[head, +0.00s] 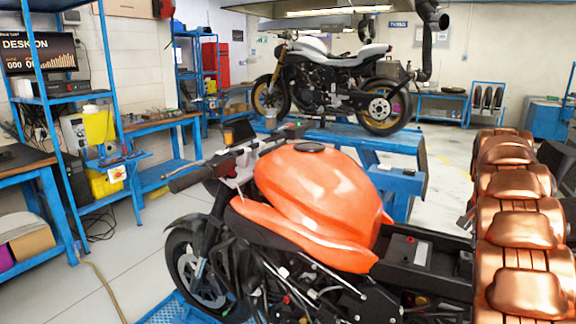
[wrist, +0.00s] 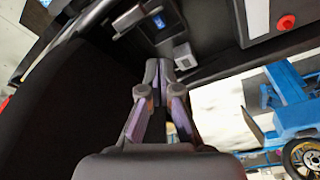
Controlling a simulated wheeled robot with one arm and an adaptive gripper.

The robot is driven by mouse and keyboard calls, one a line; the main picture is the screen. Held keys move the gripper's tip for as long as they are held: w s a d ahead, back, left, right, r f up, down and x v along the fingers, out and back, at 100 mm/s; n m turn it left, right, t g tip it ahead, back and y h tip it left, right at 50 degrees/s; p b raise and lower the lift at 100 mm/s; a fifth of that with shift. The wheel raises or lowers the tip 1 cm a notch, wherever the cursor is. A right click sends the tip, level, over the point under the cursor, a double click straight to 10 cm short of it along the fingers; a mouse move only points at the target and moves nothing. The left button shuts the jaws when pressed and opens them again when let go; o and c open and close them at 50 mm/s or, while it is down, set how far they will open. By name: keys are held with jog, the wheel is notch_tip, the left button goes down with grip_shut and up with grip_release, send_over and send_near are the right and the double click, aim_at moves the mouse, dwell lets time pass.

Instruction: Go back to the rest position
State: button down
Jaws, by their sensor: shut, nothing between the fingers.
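My gripper (wrist: 166,68) shows in the wrist view with its two fingers together and nothing between them. Beyond the fingertips are dark parts that look like the tail frame of the orange motorcycle. A small grey block (wrist: 184,55) lies just right of the fingertips in the picture; I cannot tell whether they touch. In the head view, my copper-coloured arm (head: 525,240) rises along the right edge, and the gripper itself is not seen there.
The motorcycle with the orange tank (head: 310,195) stands close in front, its black tail (head: 440,262) reaching toward my arm. A second motorcycle (head: 330,80) stands on a blue lift (head: 350,137) behind. Blue shelves (head: 85,97) line the left. Grey floor (head: 125,235) is open at left.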

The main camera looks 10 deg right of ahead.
jog(key=shift+w+d+r+p, duration=0.25)
jog(key=shift+r+p, duration=0.15)
jog(key=shift+r, duration=0.2)
jog(key=s+a+r+n+g+y, duration=0.1)
jog(key=s+a+n, duration=0.3)
jog(key=a, duration=0.9)
jog(key=s+a+n, duration=0.2)
jog(key=s+a, duration=0.4)
jog(key=a, duration=0.8)
jog(key=s+a+f+n, duration=0.4)
jog(key=s+a, duration=0.4)
jog(key=s, duration=0.3)
jog(key=s+a+f+n+g+y, duration=0.1)
jog(key=s+a+f+n, duration=0.3)
jog(key=s+a, duration=0.4)
jog(key=s, duration=0.4)
jog(key=shift+a+g, duration=0.3)
jog(key=shift+a, duration=0.1)
jog(key=shift+s+d+f, duration=0.1)
